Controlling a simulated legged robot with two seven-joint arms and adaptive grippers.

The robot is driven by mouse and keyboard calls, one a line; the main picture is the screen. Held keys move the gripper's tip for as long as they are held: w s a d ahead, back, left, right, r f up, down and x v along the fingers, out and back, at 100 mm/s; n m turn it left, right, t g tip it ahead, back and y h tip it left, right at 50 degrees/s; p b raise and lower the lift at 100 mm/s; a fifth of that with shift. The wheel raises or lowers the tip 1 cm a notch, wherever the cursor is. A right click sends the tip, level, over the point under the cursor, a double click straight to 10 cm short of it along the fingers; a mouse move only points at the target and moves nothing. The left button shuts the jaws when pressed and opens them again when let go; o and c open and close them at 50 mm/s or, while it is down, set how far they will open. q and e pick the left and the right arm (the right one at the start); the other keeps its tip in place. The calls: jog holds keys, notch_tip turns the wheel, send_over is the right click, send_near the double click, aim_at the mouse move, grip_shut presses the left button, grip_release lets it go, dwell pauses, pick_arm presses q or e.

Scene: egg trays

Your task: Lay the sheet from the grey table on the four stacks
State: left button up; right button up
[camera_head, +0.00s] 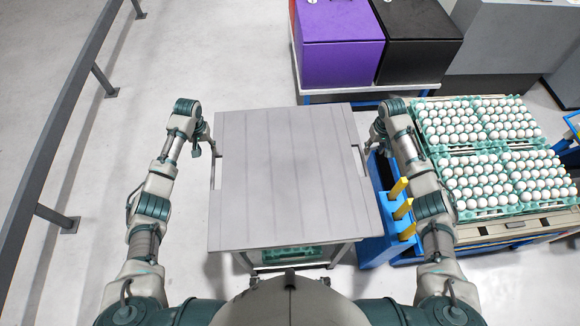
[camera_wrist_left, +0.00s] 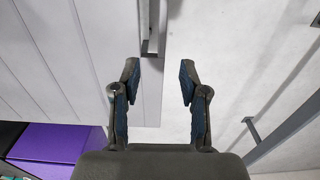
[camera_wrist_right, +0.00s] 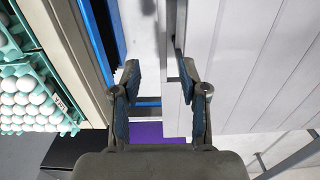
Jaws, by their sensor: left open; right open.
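The grey sheet (camera_head: 285,180) lies flat on the table (camera_head: 340,254), overhanging most of it, with a notch in each side edge. The four stacks of green trays with white eggs (camera_head: 480,150) stand together at the right. My left gripper (camera_head: 207,147) is open and empty at the sheet's left edge; in the left wrist view its spread fingers (camera_wrist_left: 160,68) are either side of the edge line near the notch. My right gripper (camera_head: 373,146) is open at the right edge; in the right wrist view the sheet (camera_wrist_right: 250,70) lies beside its fingers (camera_wrist_right: 158,68). Contact cannot be told.
A blue rack with yellow posts (camera_head: 403,210) stands between the table and the stacks. The stacks rest on a pallet (camera_head: 500,229). Purple (camera_head: 340,40) and black (camera_head: 415,45) boxes stand behind. A grey rail (camera_head: 60,120) runs along the left; the floor between is clear.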

aim_at(213, 165)
pick_arm(q)
jog(key=f, duration=1)
jog(key=shift+a+f, duration=0.35)
pick_arm(e)
jog(key=f, duration=1)
jog(key=shift+a+f, duration=0.1)
jog(key=shift+a, duration=0.3)
pick_arm(q)
jog(key=shift+d+f, duration=0.15)
jog(key=shift+f, duration=0.25)
pick_arm(e)
jog(key=shift+d+f, duration=0.2)
jog(key=shift+f, duration=0.3)
pick_arm(q)
jog(key=shift+d, duration=0.1)
pick_arm(e)
jog(key=shift+d+f, duration=0.1)
pick_arm(q)
grip_shut()
pick_arm(e)
grip_shut()
pick_arm(q)
jog(key=shift+w, duration=0.1)
pick_arm(e)
jog(key=shift+w, duration=0.1)
